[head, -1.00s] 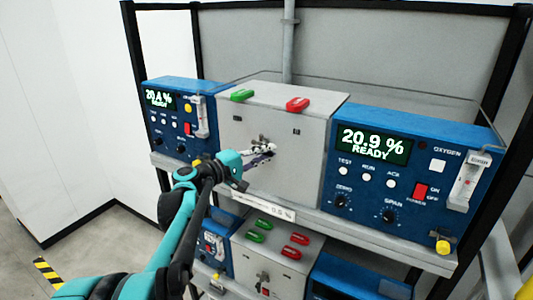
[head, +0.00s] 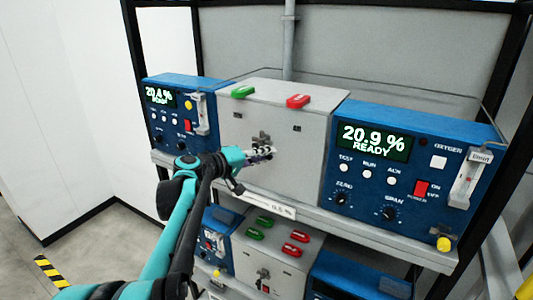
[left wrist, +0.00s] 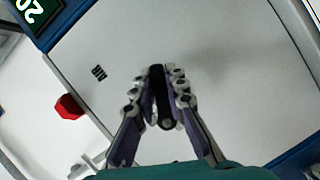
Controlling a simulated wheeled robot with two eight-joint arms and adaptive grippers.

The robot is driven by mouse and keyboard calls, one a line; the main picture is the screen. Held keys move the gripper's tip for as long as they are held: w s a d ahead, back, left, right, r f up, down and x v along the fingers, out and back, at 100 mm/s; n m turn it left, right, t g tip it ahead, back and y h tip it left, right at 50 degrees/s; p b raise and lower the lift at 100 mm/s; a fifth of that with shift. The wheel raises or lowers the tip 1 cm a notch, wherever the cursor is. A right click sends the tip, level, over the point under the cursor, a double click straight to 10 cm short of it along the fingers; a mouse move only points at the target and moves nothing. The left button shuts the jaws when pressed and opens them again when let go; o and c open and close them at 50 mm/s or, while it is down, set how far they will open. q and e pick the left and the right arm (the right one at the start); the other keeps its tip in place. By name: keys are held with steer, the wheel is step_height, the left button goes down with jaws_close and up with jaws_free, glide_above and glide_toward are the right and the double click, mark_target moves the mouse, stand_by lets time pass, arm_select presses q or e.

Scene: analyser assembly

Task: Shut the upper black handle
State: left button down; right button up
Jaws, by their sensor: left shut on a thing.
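The upper grey box (head: 300,150) stands between two blue analysers on the upper shelf. Its black handle (left wrist: 160,92) shows between my fingers in the left wrist view, a dark bar with a rounded end. My left gripper (left wrist: 158,88) is shut on it, one finger on each side. In the head view my left gripper (head: 268,152) is at the front face of the box. There the fingers largely hide the handle, and its exact angle is hard to tell. My right gripper is not in view.
A green handle (head: 243,92) and a red handle (head: 298,101) lie on the box top. The right blue analyser (head: 400,185) reads 20.9 %. A second grey box (head: 275,262) with red and green handles stands on the shelf below. Black rack posts flank the shelves.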

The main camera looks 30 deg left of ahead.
arm_select(q)
steer(key=shift+a+f+m+g+y, duration=0.15)
steer(key=shift+f+m+y, duration=0.1)
steer(key=shift+m, duration=0.3)
steer(key=shift+a+f+m+g+y, duration=0.15)
steer(key=shift+f+m+y, duration=0.1)
steer(key=shift+m, duration=0.3)
steer(key=shift+a+f+m+g+y+b, duration=0.2)
steer(key=shift+a+m+y, duration=0.4)
steer(key=shift+m, duration=0.55)
steer(key=shift+a+f+m+g+y+b, duration=0.15)
steer(key=shift+a+f+m+y, duration=0.15)
steer(key=shift+m+y, duration=0.65)
steer(key=shift+a+f+m+g+y+b, duration=0.15)
steer(key=shift+a+m+y, duration=0.4)
steer(key=shift+m, duration=0.75)
steer(key=c, duration=1.5)
jaws_free()
steer(key=shift+c, duration=0.2)
